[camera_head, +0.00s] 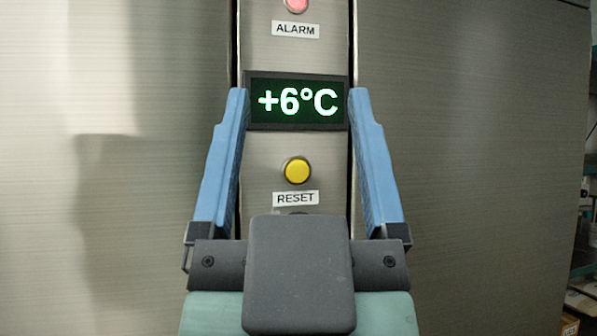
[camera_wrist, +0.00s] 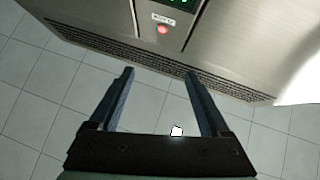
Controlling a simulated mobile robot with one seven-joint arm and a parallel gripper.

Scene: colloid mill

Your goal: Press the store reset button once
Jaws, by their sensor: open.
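The yellow round reset button (camera_head: 297,171) sits on a narrow steel panel, with a RESET label (camera_head: 296,198) just below it. The button shows fully in the head view, between my two blue fingers and above my gripper's dark palm. It does not show in the wrist view. My gripper (camera_head: 298,92) is open and empty. Its fingertips appear on either side of the display in the head view; their distance from the panel is hard to tell. In the wrist view my gripper (camera_wrist: 158,72) also has its fingers spread.
A display (camera_head: 297,101) reading +6°C is above the button. A red alarm lamp (camera_head: 296,5) is higher, over its ALARM label (camera_head: 296,30). Broad steel doors (camera_head: 450,140) flank the panel. Shelving (camera_head: 586,250) stands far right. The wrist view shows a grille (camera_wrist: 140,55) and pale tiles.

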